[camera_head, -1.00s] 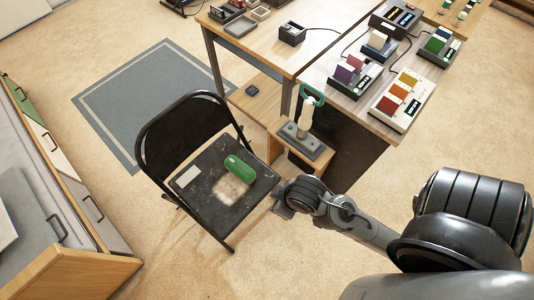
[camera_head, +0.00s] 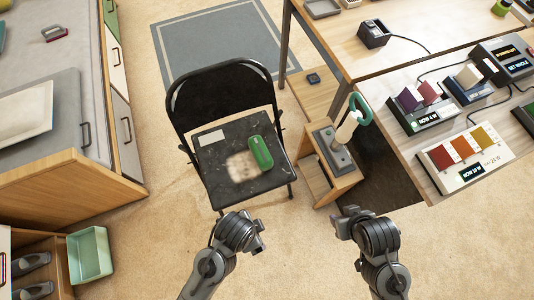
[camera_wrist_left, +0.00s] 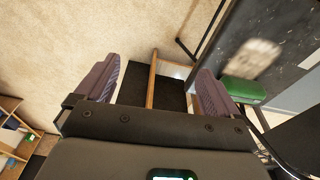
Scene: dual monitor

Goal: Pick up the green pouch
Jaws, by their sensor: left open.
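The green pouch (camera_head: 261,152) lies on the seat of a black folding chair (camera_head: 215,165), right of a pale worn patch. It also shows at the right of the left wrist view (camera_wrist_left: 243,89), outside the finger gap. My left gripper (camera_head: 256,238) is in front of the chair, apart from the pouch. In the wrist view its two fingers (camera_wrist_left: 157,70) are wide apart with nothing between them. My right gripper (camera_head: 346,222) is further right, in front of the small wooden stand, apart from the pouch; its jaws are too small to judge.
A small wooden stand (camera_head: 330,155) with a green-handled tool stands close right of the chair. A desk (camera_head: 440,85) with devices is beyond it. A cabinet (camera_head: 70,180) is at left, a green bin (camera_head: 90,255) at lower left. Carpet before the chair is clear.

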